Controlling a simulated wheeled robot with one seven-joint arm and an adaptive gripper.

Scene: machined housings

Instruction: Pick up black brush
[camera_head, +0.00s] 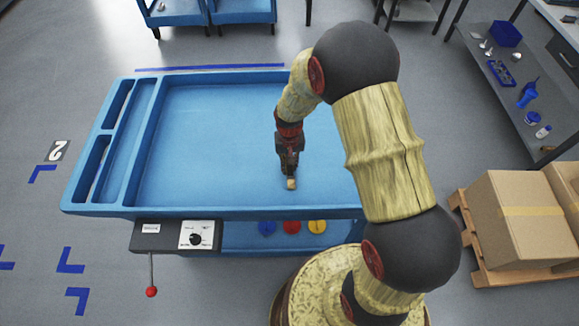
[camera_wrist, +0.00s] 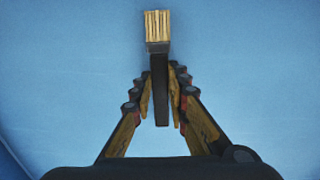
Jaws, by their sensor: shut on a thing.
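The black brush (camera_wrist: 158,52) has a dark handle and a block of pale tan bristles. In the wrist view its bristle end points away from my gripper and its handle runs back between the fingers. My gripper (camera_wrist: 161,95) is shut on the handle. In the head view my gripper (camera_head: 289,168) points down over the blue tray table, with the tan bristle end of the brush (camera_head: 291,184) just below it. I cannot tell whether the bristles touch the tray surface.
The blue tray table (camera_head: 215,140) has raised rims and narrow compartments at its left; its main area is otherwise bare. A control box (camera_head: 177,236) with a red-knobbed lever hangs at the front. Cardboard boxes (camera_head: 515,220) on a pallet and a grey shelf (camera_head: 520,75) stand at right.

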